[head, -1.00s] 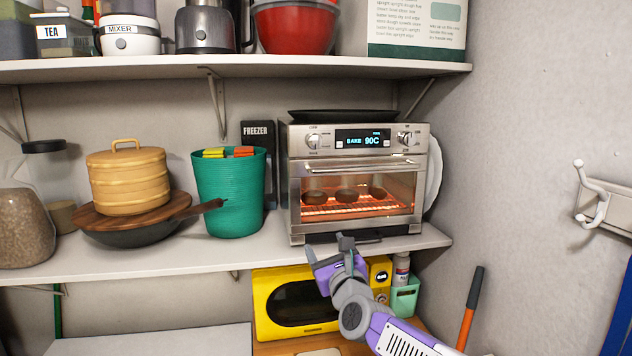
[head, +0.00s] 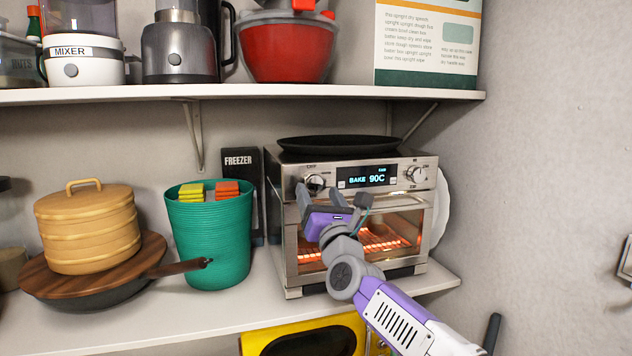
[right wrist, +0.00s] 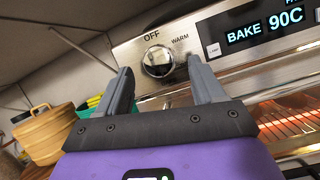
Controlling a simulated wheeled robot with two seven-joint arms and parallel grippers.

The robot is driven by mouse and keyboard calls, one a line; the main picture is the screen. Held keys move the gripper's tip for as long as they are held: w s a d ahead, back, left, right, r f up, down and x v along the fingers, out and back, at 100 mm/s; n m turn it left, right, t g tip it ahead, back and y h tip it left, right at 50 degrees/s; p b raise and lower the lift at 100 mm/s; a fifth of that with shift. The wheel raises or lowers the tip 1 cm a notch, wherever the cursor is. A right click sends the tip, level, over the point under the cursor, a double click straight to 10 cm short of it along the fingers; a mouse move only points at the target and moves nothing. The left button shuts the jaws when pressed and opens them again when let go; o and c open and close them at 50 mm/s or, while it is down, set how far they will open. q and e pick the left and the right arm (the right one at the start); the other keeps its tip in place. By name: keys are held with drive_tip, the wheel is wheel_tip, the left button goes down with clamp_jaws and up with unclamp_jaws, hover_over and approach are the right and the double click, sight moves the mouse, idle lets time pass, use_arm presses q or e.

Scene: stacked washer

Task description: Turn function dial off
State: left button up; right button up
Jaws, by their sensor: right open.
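The toaster oven (head: 292,262) stands on the middle shelf, its display (head: 367,176) reading BAKE 90C and its inside glowing. The function dial (head: 314,184) is the silver knob left of the display. In the right wrist view the dial (right wrist: 158,61) sits ahead, between the fingertips in the picture, with OFF and WARM printed above it. My right gripper (head: 332,194) is open and empty in front of the oven, just below and right of the dial in the head view. It also shows in the right wrist view (right wrist: 162,88). No contact with the dial is visible. My left gripper is not in view.
A second dial (head: 417,175) is right of the display. A dark pan (head: 335,143) lies on the oven. A green bin (head: 209,240) and a wooden-lidded pan (head: 90,275) stand to the left. A yellow microwave (head: 300,340) is below the shelf.

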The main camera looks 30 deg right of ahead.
drive_tip(key=shift+w+d+r, duration=0.1)
drive_tip(key=shift+w+r, duration=0.2)
drive_tip(key=shift+w, duration=0.25)
drive_tip(key=shift+w+r+p, duration=0.1)
drive_tip(key=shift+w+p, duration=0.05)
drive_tip(key=shift+p, duration=0.15)
drive_tip(key=shift+w, duration=0.1)
drive_tip(key=shift+c, duration=0.3)
